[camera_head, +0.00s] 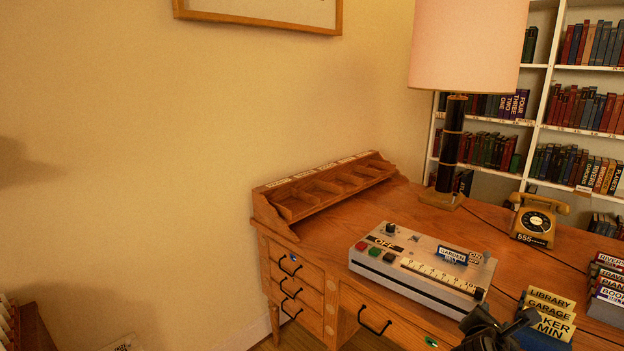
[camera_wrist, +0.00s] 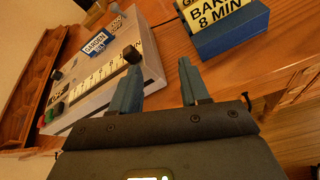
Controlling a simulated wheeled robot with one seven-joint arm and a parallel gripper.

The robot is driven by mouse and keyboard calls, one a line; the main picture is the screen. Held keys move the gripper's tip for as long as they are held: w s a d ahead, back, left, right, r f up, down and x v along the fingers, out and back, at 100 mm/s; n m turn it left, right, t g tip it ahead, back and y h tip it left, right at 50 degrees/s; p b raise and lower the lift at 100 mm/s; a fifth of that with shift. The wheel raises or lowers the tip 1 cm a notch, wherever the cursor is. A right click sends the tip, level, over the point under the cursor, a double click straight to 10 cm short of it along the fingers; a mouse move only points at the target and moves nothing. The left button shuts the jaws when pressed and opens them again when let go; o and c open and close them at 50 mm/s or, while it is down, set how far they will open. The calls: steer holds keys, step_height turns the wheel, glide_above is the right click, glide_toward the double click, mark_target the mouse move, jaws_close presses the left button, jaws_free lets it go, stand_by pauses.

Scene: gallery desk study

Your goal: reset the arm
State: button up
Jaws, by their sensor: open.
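My gripper (camera_head: 497,328) is at the bottom right of the head view, over the front part of the wooden desk (camera_head: 400,215). In the wrist view my gripper (camera_wrist: 160,85) shows two blue fingers spread apart, with nothing between them. The grey control box (camera_head: 372,262) with buttons, a scale and a GARDEN label lies just left of and beyond the gripper. In the wrist view the box (camera_wrist: 88,95) is beside the left finger. The rest of my arm is mostly out of view.
A card holder (camera_head: 545,312) with yellow name cards is right of the gripper, near it. A yellow telephone (camera_head: 535,225), a lamp (camera_head: 455,140) and a wooden sorting rack (camera_head: 322,186) stand farther back. Book shelves (camera_head: 585,70) are behind the desk.

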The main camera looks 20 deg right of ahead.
steer(key=s+a+f+m+t+y, duration=0.2)
steer(key=s+a, duration=0.2)
steer(key=a, duration=0.5)
steer(key=s+a+f+m+t+y, duration=0.25)
steer(key=s+a, duration=0.25)
steer(key=a, duration=0.3)
steer(key=s+a+f+m+t+y, duration=0.1)
steer(key=s+a+f+m+y, duration=0.2)
steer(key=a, duration=0.6)
steer(key=s+a+r+m+t+y, duration=0.1)
steer(key=s+a+r+m+y, duration=0.1)
steer(key=s+r+m, duration=0.3)
steer(key=s+a+r+m+t+y, duration=0.2)
steer(key=s+a+r+m, duration=0.3)
steer(key=s+r, duration=0.6)
steer(key=s+m+y, duration=0.1)
steer(key=s, duration=0.3)
steer(key=shift+s+a+r, duration=0.15)
steer(key=shift+a+r, duration=0.1)
